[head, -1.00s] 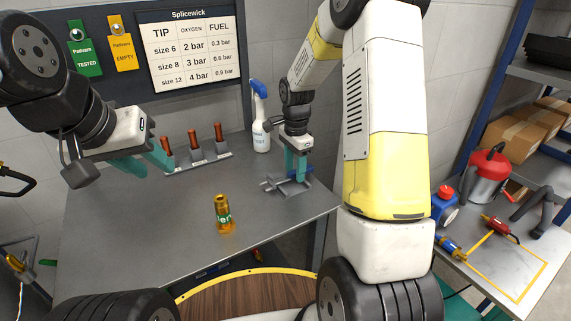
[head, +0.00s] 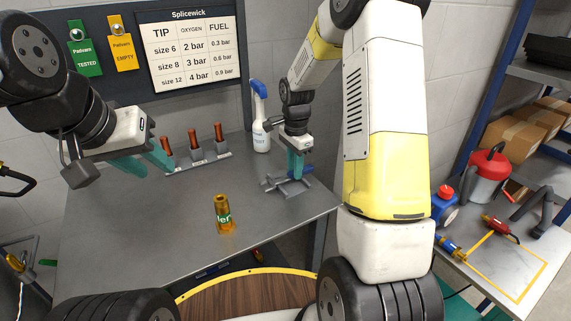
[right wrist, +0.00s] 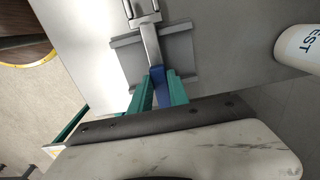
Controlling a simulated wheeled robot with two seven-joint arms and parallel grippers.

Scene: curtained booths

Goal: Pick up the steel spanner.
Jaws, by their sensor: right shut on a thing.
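The steel spanner (right wrist: 150,42) has a steel shaft and jaw and a blue handle. It lies across a grey rest (right wrist: 181,47) on the bench; I cannot tell whether it still touches the rest. My right gripper (right wrist: 160,80) is shut on the blue handle, one teal finger on each side. In the head view my right gripper (head: 296,176) points down at the rest (head: 299,189), and its fingers hide part of the spanner. My left gripper (head: 163,160) is over the bench's left side, beside the copper-tipped nozzles, away from the spanner; its jaw gap is unclear.
Several copper-tipped nozzles (head: 194,142) stand in a holder at the back. A white spray bottle (head: 260,130) stands behind the rest. A brass fitting (head: 223,213) stands upright mid-bench. The bench (head: 150,225) is clear at front left. A side table (head: 500,262) at right holds tools.

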